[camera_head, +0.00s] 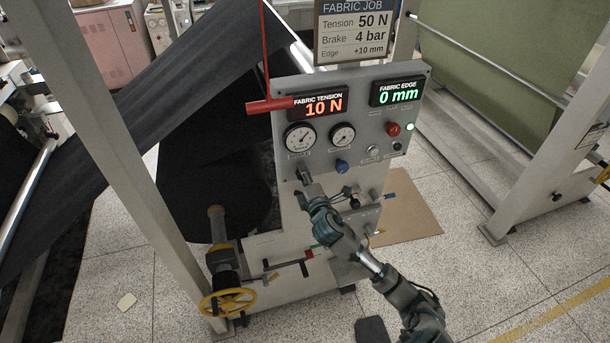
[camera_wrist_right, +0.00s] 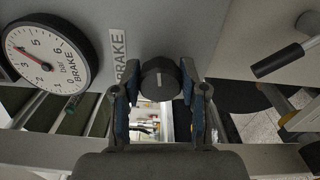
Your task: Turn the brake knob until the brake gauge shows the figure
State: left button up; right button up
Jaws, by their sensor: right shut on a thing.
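The brake knob (camera_wrist_right: 160,78) is a round black knob beside a BRAKE label in the right wrist view. My right gripper (camera_wrist_right: 159,90) is shut on it, with one blue-padded finger on each side. In the head view my right gripper (camera_head: 304,182) is at the panel's lower left and hides the knob. The brake gauge (camera_wrist_right: 45,55) is a white dial marked in bar; its red needle points near the 3 to 4 marks, exact reading unclear. The job sign (camera_head: 355,30) reads Brake 4 bar. My left gripper is not in view.
The grey panel (camera_head: 430,88) carries a tension display (camera_head: 318,106) reading 10 N, an edge display (camera_head: 397,92) reading 0 mm, a blue knob (camera_head: 342,166) and a red button (camera_head: 393,129). A yellow handwheel (camera_head: 228,303) stands lower left. A black fabric roll (camera_head: 215,185) is behind.

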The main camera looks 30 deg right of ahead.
jog(key=shift+a+f, duration=0.1)
jog(key=shift+f, duration=0.25)
jog(key=o, duration=1)
jog(key=shift+c, duration=0.2)
jog(key=shift+o, duration=0.9)
jog(key=shift+w, duration=0.3)
jog(key=shift+s+r, duration=0.15)
jog(key=shift+s, duration=0.15)
jog(key=v, duration=1.1)
jog(key=shift+s, duration=0.15)
jog(key=shift+f, duration=0.25)
